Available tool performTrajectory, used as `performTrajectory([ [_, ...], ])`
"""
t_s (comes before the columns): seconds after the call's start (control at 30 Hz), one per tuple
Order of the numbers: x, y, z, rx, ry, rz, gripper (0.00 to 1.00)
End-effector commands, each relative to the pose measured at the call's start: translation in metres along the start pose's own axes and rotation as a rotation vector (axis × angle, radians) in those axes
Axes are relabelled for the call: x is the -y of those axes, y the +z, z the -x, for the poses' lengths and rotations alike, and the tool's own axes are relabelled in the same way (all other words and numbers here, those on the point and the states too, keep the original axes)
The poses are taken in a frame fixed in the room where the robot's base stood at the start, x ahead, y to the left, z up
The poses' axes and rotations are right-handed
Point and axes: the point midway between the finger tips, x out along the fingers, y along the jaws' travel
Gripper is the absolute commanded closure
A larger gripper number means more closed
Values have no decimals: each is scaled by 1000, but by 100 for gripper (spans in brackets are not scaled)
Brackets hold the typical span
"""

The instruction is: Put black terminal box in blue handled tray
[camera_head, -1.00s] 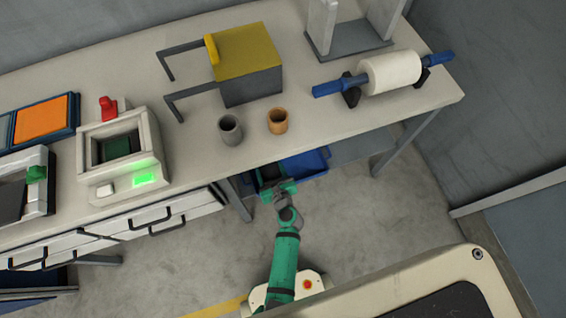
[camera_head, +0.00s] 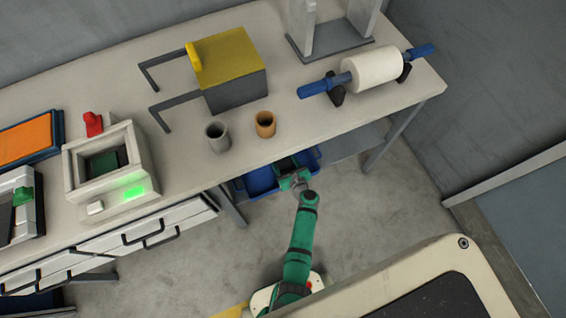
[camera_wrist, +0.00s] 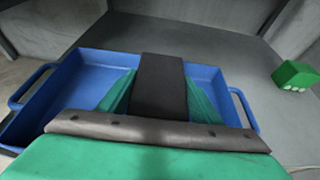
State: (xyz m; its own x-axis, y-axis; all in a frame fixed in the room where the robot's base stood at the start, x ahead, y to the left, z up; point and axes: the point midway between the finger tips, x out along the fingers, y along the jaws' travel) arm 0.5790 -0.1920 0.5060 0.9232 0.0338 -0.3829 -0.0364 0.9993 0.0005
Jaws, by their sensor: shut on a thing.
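The black terminal box (camera_wrist: 160,75) is a dark oblong block held between the green fingers of my gripper (camera_wrist: 160,98) in the wrist view. My gripper is shut on it. The blue handled tray (camera_wrist: 98,72) lies beneath and around the box in that view, with a loop handle at each side. I cannot tell whether the box touches the tray floor. In the head view my gripper (camera_head: 291,176) is over the right part of the tray (camera_head: 260,181), below the bench front; the box is hard to make out there.
A green block (camera_wrist: 296,75) rests on the grey shelf (camera_wrist: 235,60) right of the tray. The bench top (camera_head: 185,175) overhangs the tray's back. Bench legs (camera_head: 232,207) stand on both sides. A grey cup (camera_head: 217,138) and an orange cup (camera_head: 265,124) stand above.

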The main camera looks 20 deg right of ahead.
Motion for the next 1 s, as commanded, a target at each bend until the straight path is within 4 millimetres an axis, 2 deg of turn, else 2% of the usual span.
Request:
performTrajectory([
  [0.1, 6, -2, -4, 3, -1, 0, 84],
  [0.4, 4, -28, -14, 1, 1, -1, 84],
  [0.83, 4, -32, -16, 2, 0, 0, 84],
  [0.87, 4, -33, -15, 0, 0, 0, 37],
  [0.9, 4, -33, -15, 0, 0, 0, 27],
  [0.93, 4, -33, -15, 0, 0, 0, 23],
  [1.0, 4, -33, -15, 0, 0, 0, 23],
])
